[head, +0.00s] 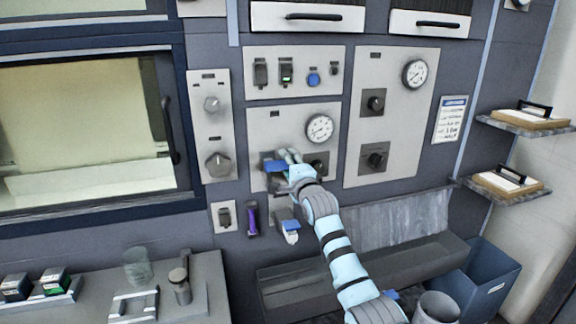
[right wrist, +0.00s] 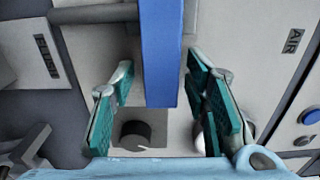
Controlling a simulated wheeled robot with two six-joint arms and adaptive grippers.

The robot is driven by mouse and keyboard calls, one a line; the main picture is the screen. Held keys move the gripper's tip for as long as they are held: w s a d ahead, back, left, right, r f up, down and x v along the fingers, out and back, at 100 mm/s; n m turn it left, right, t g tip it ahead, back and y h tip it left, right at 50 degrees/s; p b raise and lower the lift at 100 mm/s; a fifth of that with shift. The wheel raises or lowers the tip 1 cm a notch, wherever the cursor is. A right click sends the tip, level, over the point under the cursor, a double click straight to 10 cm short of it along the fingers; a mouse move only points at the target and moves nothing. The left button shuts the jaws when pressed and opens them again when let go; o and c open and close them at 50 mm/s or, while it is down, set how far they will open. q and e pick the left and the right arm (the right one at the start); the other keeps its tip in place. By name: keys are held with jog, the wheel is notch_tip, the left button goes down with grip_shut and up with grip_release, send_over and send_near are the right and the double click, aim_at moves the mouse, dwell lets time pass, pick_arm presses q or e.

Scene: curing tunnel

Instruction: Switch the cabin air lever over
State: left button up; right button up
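The lever has a blue handle (head: 273,166) and sits on the middle panel (head: 288,118), left of a dark knob and below a round gauge. My right gripper (head: 283,162) is at the lever, with its arm coming up from the lower right. In the right wrist view the blue handle (right wrist: 162,55) runs down between the two teal finger pads of the open right gripper (right wrist: 163,105). There is a gap on each side of the handle. The lever's base is partly hidden in the head view. My left gripper is not in view.
Knobs and a gauge (head: 415,73) fill the panel to the right. A row of switches (head: 287,74) is above. A purple handle (head: 251,219) and a white-tipped switch (head: 289,231) are below. A grey trough (head: 420,265) and a blue bin (head: 485,280) stand lower right.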

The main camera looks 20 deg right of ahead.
jog(key=s+a, duration=0.1)
jog(key=s, duration=1.1)
jog(key=shift+a, duration=0.3)
jog(key=shift+w, duration=0.1)
